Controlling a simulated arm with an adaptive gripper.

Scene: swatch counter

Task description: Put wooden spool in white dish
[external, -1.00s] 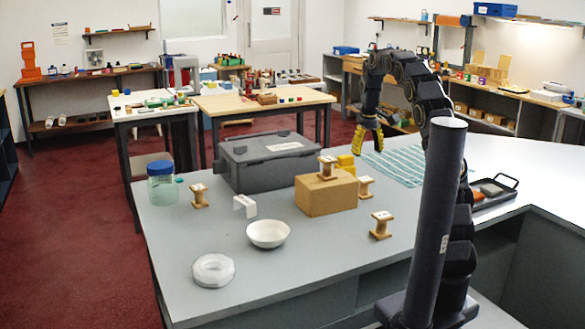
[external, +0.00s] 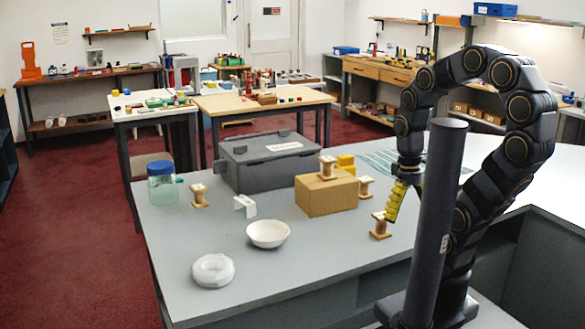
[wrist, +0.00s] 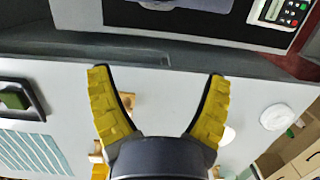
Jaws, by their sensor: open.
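In the external view several wooden spools stand on the counter. One (external: 380,226) is at the front right, one (external: 199,196) at the left, one (external: 365,187) beside the cardboard box, and one (external: 327,168) on top of it. The white dish (external: 268,235) is an empty-looking bowl at the front centre. My gripper (external: 389,220) points down beside the front-right spool; whether it touches is unclear. In the wrist view my yellow-fingered gripper (wrist: 158,75) is spread open with nothing clearly held. Small wooden pieces show partly hidden around its fingers.
A cardboard box (external: 325,196) and a grey case (external: 270,163) stand behind the dish. A blue-lidded jar (external: 162,189), a white bracket (external: 244,207) and a white ring-shaped roll (external: 213,270) are at the left. Counter between the front-right spool and dish is clear.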

